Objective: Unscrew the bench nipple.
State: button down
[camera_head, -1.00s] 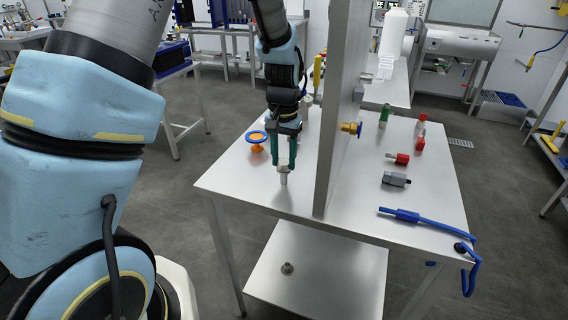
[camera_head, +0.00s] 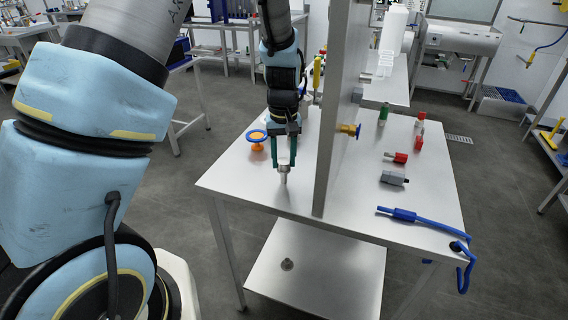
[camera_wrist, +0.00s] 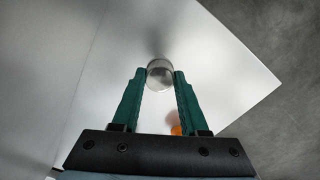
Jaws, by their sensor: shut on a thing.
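The bench nipple (camera_head: 283,177) is a short, upright, grey metal piece at the near left part of the steel bench, left of the upright panel. My gripper (camera_head: 283,166) points down over it, with its green fingers shut on the nipple's upper part. In the wrist view the nipple's round metal top (camera_wrist: 160,73) sits between the two green fingertips of my gripper (camera_wrist: 160,76). The nipple's lower end meets or nears the bench top; the thread is too small to make out.
An orange fitting with a blue ring (camera_head: 257,140) stands left of my gripper.

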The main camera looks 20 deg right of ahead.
jog(key=n+p, duration=0.1)
jog(key=n, duration=0.1)
jog(key=shift+r+n, duration=0.2)
jog(key=shift+n, duration=0.2)
jog(key=shift+f+n+p, duration=0.2)
jog(key=shift+n+p, duration=0.2)
jog(key=shift+n, duration=0.4)
jog(key=c, duration=0.7)
grip_release()
